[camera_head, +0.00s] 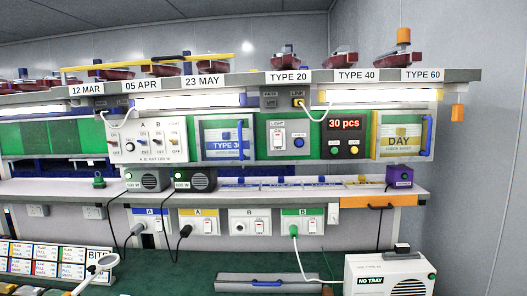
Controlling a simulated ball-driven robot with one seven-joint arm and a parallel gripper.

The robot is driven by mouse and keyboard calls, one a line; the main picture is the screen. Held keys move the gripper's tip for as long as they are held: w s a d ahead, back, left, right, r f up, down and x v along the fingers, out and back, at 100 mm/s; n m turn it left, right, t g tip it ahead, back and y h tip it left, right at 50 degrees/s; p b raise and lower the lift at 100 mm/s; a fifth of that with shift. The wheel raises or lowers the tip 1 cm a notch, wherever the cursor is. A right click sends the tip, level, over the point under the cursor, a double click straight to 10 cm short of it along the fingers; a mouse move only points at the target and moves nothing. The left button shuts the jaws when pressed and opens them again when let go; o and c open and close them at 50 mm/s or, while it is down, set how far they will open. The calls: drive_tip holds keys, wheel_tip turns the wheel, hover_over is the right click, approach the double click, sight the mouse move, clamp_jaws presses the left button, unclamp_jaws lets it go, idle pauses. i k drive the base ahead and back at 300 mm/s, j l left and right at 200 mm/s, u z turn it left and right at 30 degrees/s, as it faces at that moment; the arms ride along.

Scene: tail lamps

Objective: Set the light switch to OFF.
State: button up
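A long strip lamp (190,101) above the panels at left glows white. Another strip lamp (375,96) at right glows too. My gripper does not show in this view, so its distance from the switch cannot be told.
A red display (344,125) is further right, and a blue-handled door (222,137) is left. A shelf (330,197) juts out below. A white NO TRAY box (390,275) stands at lower right.

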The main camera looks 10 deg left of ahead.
sight(278, 137)
drive_tip(key=i+u, duration=0.15)
drive_tip(key=i, duration=0.35)
drive_tip(key=i+u, duration=0.15)
drive_tip(key=i, duration=0.35)
drive_tip(key=i+l+u, duration=0.15)
drive_tip(key=i, duration=0.35)
drive_tip(key=i+l+u, duration=0.1)
drive_tip(key=i, duration=0.4)
drive_tip(key=i+l+u, duration=0.15)
drive_tip(key=i, duration=0.3)
drive_tip(key=i+l, duration=0.05)
drive_tip(key=l, duration=0.05)
